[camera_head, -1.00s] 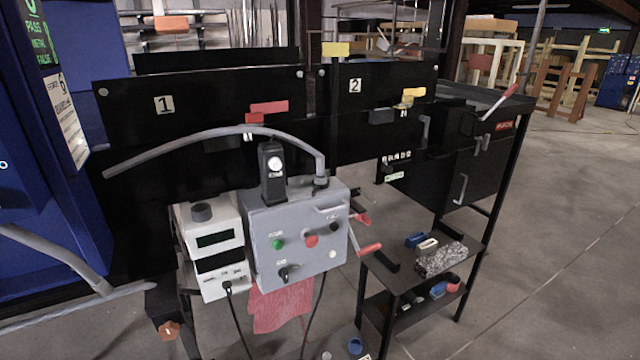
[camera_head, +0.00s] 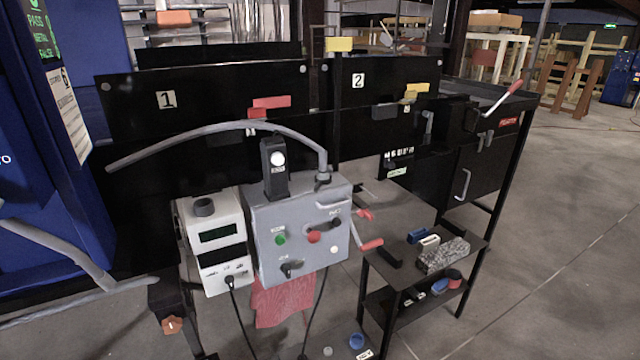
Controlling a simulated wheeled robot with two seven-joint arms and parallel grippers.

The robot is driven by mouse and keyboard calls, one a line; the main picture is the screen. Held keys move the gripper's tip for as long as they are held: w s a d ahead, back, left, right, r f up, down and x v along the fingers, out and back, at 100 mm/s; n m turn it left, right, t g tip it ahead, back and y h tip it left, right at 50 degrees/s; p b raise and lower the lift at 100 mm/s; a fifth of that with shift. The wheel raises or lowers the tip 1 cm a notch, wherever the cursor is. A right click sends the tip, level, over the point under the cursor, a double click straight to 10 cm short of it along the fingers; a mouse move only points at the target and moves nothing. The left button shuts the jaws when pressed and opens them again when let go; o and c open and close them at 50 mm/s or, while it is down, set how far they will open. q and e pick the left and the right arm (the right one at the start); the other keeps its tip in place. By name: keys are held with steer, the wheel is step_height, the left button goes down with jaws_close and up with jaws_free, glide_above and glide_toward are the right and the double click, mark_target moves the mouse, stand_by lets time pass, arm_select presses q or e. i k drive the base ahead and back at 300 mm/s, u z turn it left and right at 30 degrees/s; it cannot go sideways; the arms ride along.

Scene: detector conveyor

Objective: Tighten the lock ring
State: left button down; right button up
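No part that I can name for certain as the lock ring shows in the head view. A grey control box (camera_head: 297,238) has a grey hose (camera_head: 215,138) ending at a small collar (camera_head: 323,178) on its top right. An orange knob (camera_head: 172,325) sits on a dark bracket at the lower left. A dark grey round cap (camera_head: 203,207) is on top of the white meter unit (camera_head: 214,243). Whether any of these is the ring, or how tight it is, I cannot tell. Neither of my grippers is in view.
A black conveyor guard with panels 1 (camera_head: 165,99) and 2 (camera_head: 358,80) stands behind the box. A black shelf stand (camera_head: 425,283) at the right holds blocks and small parts. A blue cabinet (camera_head: 95,60) is at the left. The floor at the right is open.

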mark_target(319, 183)
steer(key=k, duration=0.6)
steer(key=z, duration=0.7)
steer(key=i, duration=1.05)
steer(key=z, duration=0.2)
